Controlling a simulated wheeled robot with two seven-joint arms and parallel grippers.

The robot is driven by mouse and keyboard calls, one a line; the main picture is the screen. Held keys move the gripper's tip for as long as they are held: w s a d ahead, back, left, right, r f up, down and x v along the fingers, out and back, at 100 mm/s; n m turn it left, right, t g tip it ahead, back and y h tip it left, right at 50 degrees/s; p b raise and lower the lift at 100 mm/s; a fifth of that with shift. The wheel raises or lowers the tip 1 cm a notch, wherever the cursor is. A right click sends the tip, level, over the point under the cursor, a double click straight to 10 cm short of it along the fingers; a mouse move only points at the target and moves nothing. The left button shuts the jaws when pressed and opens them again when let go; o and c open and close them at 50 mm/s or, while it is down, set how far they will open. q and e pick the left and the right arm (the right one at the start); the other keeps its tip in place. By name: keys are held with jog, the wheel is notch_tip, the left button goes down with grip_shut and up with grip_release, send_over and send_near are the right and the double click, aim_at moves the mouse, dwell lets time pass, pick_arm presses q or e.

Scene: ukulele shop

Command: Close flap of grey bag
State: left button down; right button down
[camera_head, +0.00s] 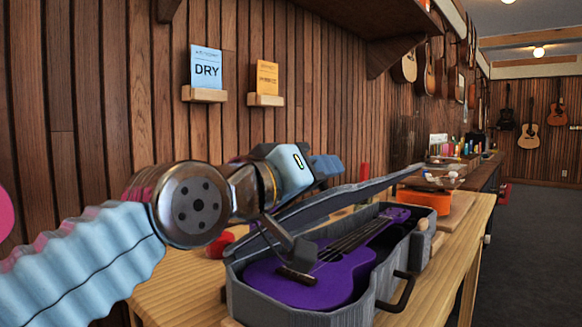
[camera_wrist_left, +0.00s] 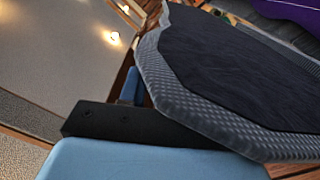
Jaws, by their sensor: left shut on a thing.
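The grey bag (camera_head: 345,312) is a case lying on the wooden table, with a purple ukulele (camera_head: 305,285) inside it. Its flap (camera_head: 350,200) is raised and tilted over the far side of the case, so the ukulele is still uncovered. My left gripper (camera_head: 325,166) is at the flap's far edge, shut on it; its fingertips are partly hidden. In the left wrist view the flap (camera_wrist_left: 235,75) shows its dark lining and grey quilted rim, with the rim against my left gripper (camera_wrist_left: 132,112).
The wooden table (camera_head: 175,300) runs along a slatted wall with a blue "DRY" packet (camera_head: 206,68) and an orange packet (camera_head: 267,78) on small ledges. An orange box (camera_head: 425,200) stands beyond the case. Open floor (camera_head: 535,240) lies to the right.

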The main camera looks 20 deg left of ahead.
aim_at(288, 317)
pick_arm(q)
jog(key=d+f+m+b, duration=0.1)
jog(key=f+m+b, duration=0.1)
jog(key=f, duration=0.1)
jog(key=s+d+f+m+b, duration=0.1)
jog(key=d+f+b, duration=0.1)
jog(key=f+b, duration=0.1)
jog(key=d+f+m+b, duration=0.2)
jog(key=f, duration=0.1)
jog(key=shift+s+f+m, duration=0.2)
jog(key=shift+f+m, duration=0.1)
jog(key=shift+s+d+f+m+b, duration=0.1)
jog(key=shift+d+f+m+b, duration=0.1)
jog(key=shift+f+m+b, duration=0.3)
jog(key=shift+d+f+m+b, duration=0.15)
jog(key=shift+f+m+b, duration=0.15)
jog(key=shift+f+b, duration=0.3)
jog(key=shift+f, duration=0.15)
jog(key=c, duration=0.8)
grip_release()
jog(key=shift+s, duration=0.1)
jog(key=v, duration=1.3)
jog(key=shift+s+a, duration=0.2)
jog(key=shift+s, duration=0.05)
